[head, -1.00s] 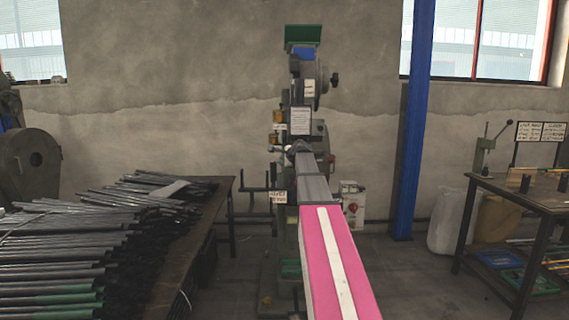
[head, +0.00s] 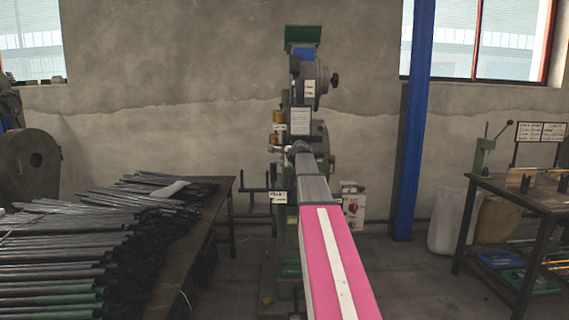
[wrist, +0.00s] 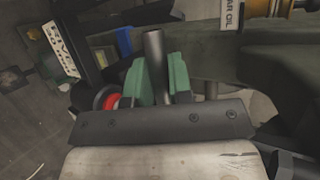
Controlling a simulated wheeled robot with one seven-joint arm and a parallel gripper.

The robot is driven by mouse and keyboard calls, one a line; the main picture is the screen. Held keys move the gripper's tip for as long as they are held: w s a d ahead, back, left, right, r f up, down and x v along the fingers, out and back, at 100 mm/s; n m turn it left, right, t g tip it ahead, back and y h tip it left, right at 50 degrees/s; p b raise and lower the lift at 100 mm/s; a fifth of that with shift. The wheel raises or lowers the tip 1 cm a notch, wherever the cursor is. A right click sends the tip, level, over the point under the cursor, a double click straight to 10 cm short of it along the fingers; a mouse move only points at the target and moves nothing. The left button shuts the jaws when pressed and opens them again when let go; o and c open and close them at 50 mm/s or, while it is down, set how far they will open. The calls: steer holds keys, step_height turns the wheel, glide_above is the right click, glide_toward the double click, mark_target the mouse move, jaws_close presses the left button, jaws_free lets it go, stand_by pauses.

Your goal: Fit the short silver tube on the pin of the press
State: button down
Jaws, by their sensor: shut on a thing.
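The short silver tube (wrist: 153,52) shows in the wrist view as a plain grey cylinder. It stands out between the two green fingers of my gripper (wrist: 157,80), which are shut on it. Its lower end is hidden behind the dark bar of the gripper. The press (head: 301,115) stands against the wall in the head view. My arm reaches toward it, and the gripper end is too small and covered to make out there. Part of the dark green press body (wrist: 260,60) is right of the tube in the wrist view. I cannot make out the pin in either view.
A table with many dark tubes (head: 60,255) stands at the left. A blue post (head: 412,130) rises right of the press. A small work table (head: 530,195) with a hand press is at the right.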

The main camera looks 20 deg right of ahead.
steer(key=shift+f, duration=1.9)
steer(key=c, duration=0.9)
jaws_free()
steer(key=shift+c, duration=0.2)
steer(key=v, duration=1.1)
steer(key=shift+f, duration=0.1)
